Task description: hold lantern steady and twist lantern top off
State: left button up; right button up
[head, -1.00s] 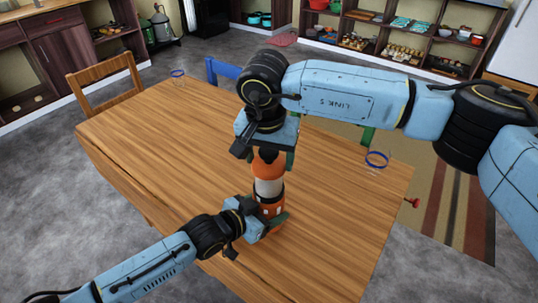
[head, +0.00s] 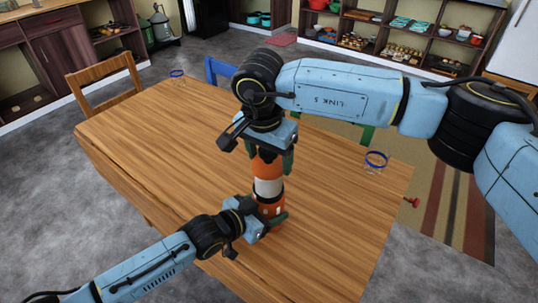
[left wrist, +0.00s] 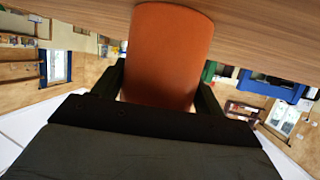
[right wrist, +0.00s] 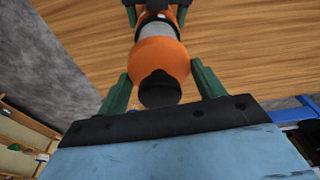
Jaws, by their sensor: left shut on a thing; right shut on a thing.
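The lantern stands upright on the wooden table, with an orange base (head: 271,210), a pale middle band (head: 268,188) and an orange top (head: 267,165). My left gripper (head: 268,217) is shut on the base from the side, low over the table. The base fills the space between its fingers in the left wrist view (left wrist: 168,55). My right gripper (head: 270,158) points down from above and is shut on the top. In the right wrist view the orange top (right wrist: 170,57) with its black knob (right wrist: 159,89) sits between the green fingers.
The wooden table (head: 150,150) is mostly clear around the lantern. Two blue-rimmed glasses stand on it, one at the far left (head: 177,77) and one at the right (head: 375,161). Chairs stand around it, including a wooden one (head: 105,85) and a blue one (head: 220,70).

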dwell(0.3)
jog(key=o, duration=1.1)
jog(key=shift+r, duration=0.1)
jog(key=r, duration=0.4)
jog(key=s+r, duration=0.1)
jog(key=r, duration=0.2)
jog(key=a+r, duration=0.1)
jog(key=r, duration=0.3)
jog(key=shift+s+r, duration=0.25)
jog(key=shift+r, duration=0.1)
pick_arm(q)
jog(key=o, duration=1.4)
jog(key=v, duration=1.2)
jog(key=shift+a, duration=0.1)
